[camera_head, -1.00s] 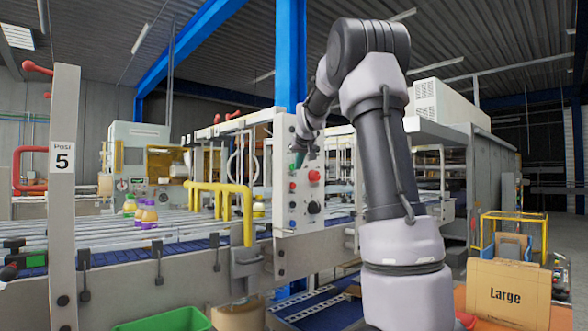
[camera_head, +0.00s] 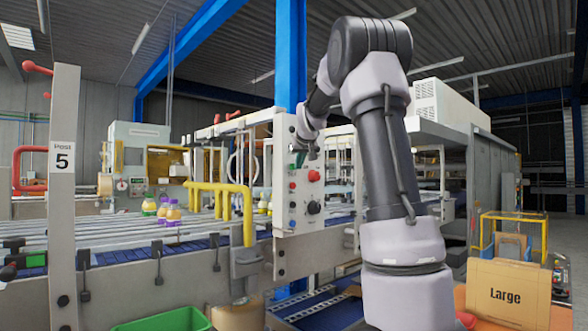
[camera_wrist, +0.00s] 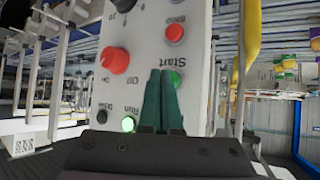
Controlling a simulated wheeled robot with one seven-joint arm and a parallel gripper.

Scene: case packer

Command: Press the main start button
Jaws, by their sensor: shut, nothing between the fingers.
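The control panel (camera_head: 284,215) is a white upright plate on the machine's near side. In the wrist view it shows upside down. The green start button (camera_wrist: 177,78), beside the label "Start", is partly hidden behind my fingers. My gripper (camera_wrist: 160,73) has its two green fingers together with nothing between them, tips pointing at the panel just beside this button. I cannot tell whether they touch it. In the head view my gripper (camera_head: 302,158) is small at the panel's upper part.
A red stop button (camera_wrist: 175,34), a large red knob (camera_wrist: 115,60) and a lit green "Run" light (camera_wrist: 128,124) are close by on the panel. A yellow pipe guard (camera_head: 247,205) stands left of it. Bottles (camera_head: 172,213) stand on the conveyor.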

